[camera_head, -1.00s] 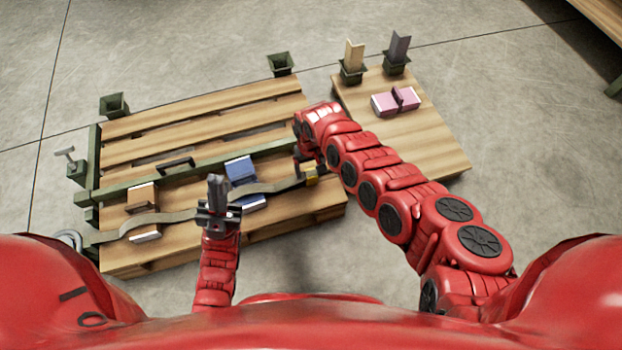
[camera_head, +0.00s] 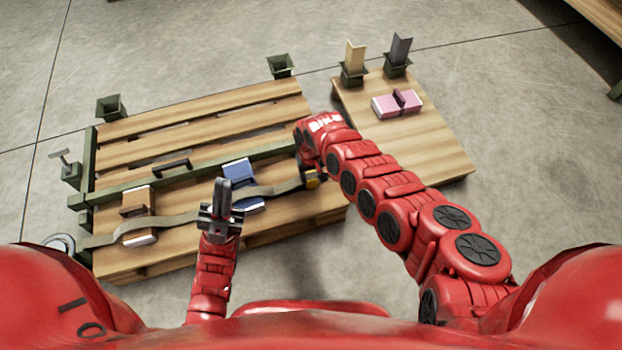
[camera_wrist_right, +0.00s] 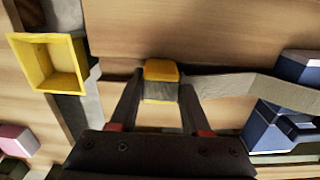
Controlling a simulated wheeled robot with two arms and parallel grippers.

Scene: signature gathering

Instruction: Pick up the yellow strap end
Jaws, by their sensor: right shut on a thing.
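The yellow strap end (camera_head: 312,180) is at the right end of a grey-tan strap (camera_head: 180,219), near the pallet's right edge. In the right wrist view the yellow end (camera_wrist_right: 162,70) sits between the fingertips of my right gripper (camera_wrist_right: 160,93), which is shut on it. In the head view the right arm's wrist partly hides this gripper (camera_head: 306,172). The strap crosses a brown case and a blue case. My left gripper (camera_head: 222,196) is upright in front of the strap, left of the blue case's near end; its finger gap is unclear.
The wooden pallet (camera_head: 200,110) holds the brown case (camera_head: 137,201) and blue case (camera_head: 240,172). A yellow open-topped square holder (camera_wrist_right: 47,62) is left of the right gripper in the wrist view. A wooden board (camera_head: 440,150) with a pink case (camera_head: 397,103) lies to the right.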

